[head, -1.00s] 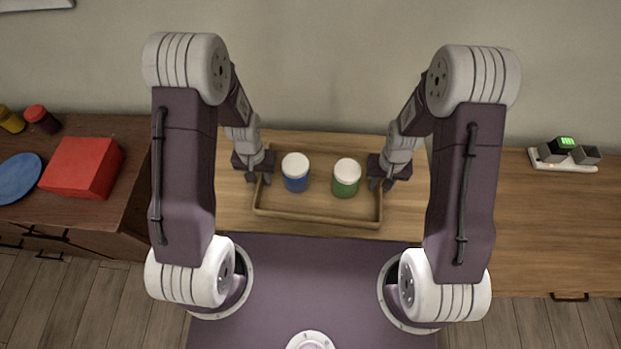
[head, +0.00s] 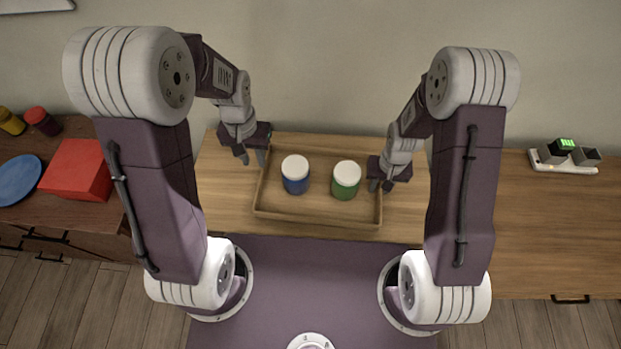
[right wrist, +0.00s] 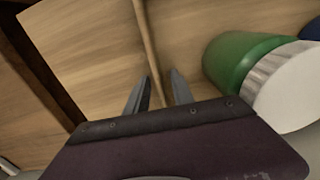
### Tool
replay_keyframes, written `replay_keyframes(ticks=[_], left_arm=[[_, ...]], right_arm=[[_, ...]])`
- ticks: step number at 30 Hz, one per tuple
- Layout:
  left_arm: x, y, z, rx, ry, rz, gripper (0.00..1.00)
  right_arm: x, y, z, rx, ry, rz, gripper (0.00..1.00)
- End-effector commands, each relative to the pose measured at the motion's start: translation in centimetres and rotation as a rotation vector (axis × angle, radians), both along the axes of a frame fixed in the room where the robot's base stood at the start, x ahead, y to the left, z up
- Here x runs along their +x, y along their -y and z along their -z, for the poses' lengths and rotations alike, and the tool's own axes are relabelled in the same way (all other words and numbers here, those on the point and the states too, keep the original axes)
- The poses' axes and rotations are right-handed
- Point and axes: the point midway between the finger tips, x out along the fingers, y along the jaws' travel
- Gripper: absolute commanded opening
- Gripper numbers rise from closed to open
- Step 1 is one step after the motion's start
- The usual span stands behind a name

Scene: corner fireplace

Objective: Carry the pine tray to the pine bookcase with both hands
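The pine tray (head: 317,217) lies on a wooden surface in the head view. It holds a blue jar (head: 295,181) and a green jar (head: 345,185), both with white lids, standing upright. My left gripper (head: 252,158) is open and empty, above and beside the tray's far left corner. My right gripper (head: 380,186) is at the tray's right wall. In the right wrist view, the tray wall (right wrist: 149,45) runs between the fingers of my right gripper (right wrist: 160,77), which stand apart with gaps beside the wall. The green jar (right wrist: 236,62) is close by. I cannot make out a bookcase.
A red box (head: 76,170), a blue plate (head: 17,179) and two small jars, yellow (head: 10,121) and red (head: 42,120), stand on a dark cabinet at left. A power strip (head: 563,160) with plugged-in blocks lies on the wooden surface at right, otherwise clear there.

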Motion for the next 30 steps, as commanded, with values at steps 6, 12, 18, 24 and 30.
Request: replay_keyframes(ticks=[6,12,18,24,30], left_arm=[[0.0,0.0,0.0,0.0,0.0,0.0,0.29],[0.0,0.0,0.1,0.0,0.0,0.0,0.29],[0.0,0.0,0.1,0.0,0.0,0.0,0.29],[0.0,0.0,0.1,0.0,0.0,0.0,0.29],[0.0,0.0,0.1,0.0,0.0,0.0,0.29]], right_arm=[[0.2,0.0,-3.3,0.001,0.007,0.0,0.29],[0.2,0.0,-8.4,0.001,0.008,0.0,0.29],[0.1,0.0,-11.5,0.0,0.003,0.0,0.29],[0.0,0.0,-12.0,0.0,0.0,0.0,0.29],[0.0,0.0,-12.0,0.0,0.0,0.0,0.29]])
